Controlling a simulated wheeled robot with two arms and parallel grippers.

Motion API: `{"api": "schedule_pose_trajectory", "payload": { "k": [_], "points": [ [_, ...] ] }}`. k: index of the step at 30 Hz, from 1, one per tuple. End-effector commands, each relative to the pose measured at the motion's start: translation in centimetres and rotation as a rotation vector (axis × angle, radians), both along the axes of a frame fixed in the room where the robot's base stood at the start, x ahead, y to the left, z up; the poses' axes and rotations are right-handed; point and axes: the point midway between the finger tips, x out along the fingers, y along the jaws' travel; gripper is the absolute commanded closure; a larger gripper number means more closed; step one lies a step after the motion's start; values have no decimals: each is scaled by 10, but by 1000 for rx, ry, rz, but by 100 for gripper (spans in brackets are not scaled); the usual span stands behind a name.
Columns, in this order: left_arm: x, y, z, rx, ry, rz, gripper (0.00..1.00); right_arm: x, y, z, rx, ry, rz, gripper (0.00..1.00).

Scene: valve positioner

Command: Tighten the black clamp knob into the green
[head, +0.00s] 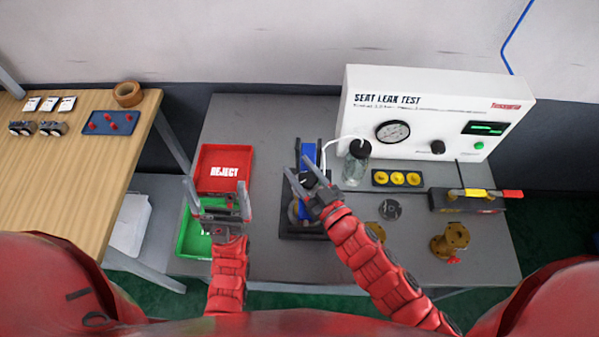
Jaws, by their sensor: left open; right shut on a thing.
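The clamp fixture with a blue upright (308,153) and a dark base (290,233) stands mid-bench. My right gripper (301,178) is at this fixture, shut on the black clamp knob, which is mostly hidden by the fingers and wrist. No green mark shows on the fixture from here. My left gripper (217,198) is open and empty, fingers wide apart, above the front of the red reject tray and the green tray.
The red reject tray (222,157) and green tray (190,240) lie left of the fixture. Right of it are a glass bottle (355,170), a rack of yellow caps (397,179), a brass valve body (450,240) and the white seat leak tester (440,85).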

Motion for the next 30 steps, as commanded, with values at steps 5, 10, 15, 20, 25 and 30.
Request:
{"api": "schedule_pose_trajectory", "payload": {
  "k": [5,10,15,20,25,30],
  "points": [
    [0,0,-3,0,0,0,0,1,-1,-3,-3,5,-16,100],
    [0,0,-2,0,0,0,0,1,-1,-2,-3,5,-16,100],
    [0,0,-2,0,0,0,0,1,-1,-3,-3,5,-15,40],
    [0,0,-2,0,0,0,0,1,-1,-2,-2,4,-14,17],
    [0,0,-2,0,0,0,0,1,-1,-1,-2,2,-14,17],
    [0,0,-2,0,0,0,0,0,-1,-1,-1,2,-13,17]
  ]
}}
